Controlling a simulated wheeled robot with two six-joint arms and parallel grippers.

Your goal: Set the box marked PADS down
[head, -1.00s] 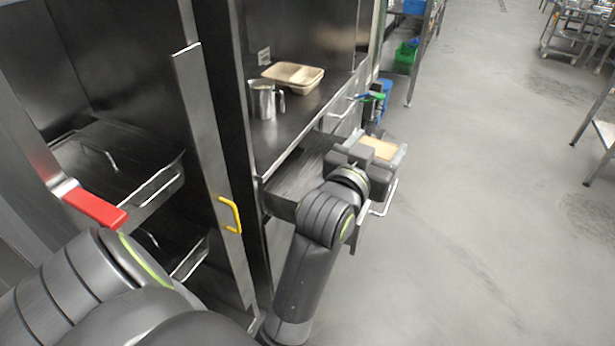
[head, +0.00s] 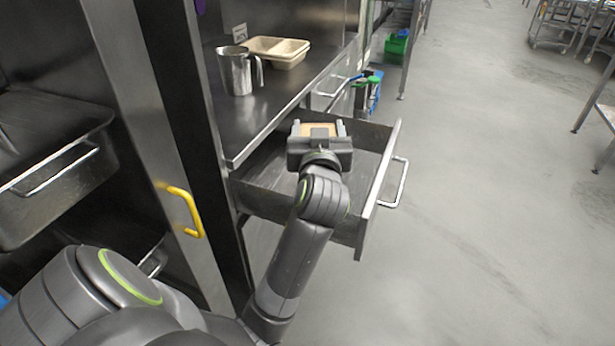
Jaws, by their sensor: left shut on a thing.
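My left gripper (head: 319,129) is shut on a light brown box (head: 318,130), of which only the top shows between the fingers. No marking on it can be read from here. The gripper and box are over the open drawer (head: 383,165), above its inside near the back wall. I cannot tell whether the box touches the drawer floor. The drawer's bare floor shows to the left of the gripper. My right gripper is not in view.
A steel jug (head: 236,74) and a beige divided tray (head: 277,50) stand on the counter (head: 262,112) above the drawer. The drawer's front handle (head: 397,184) juts over the floor. A yellow handle (head: 185,208) is at the left.

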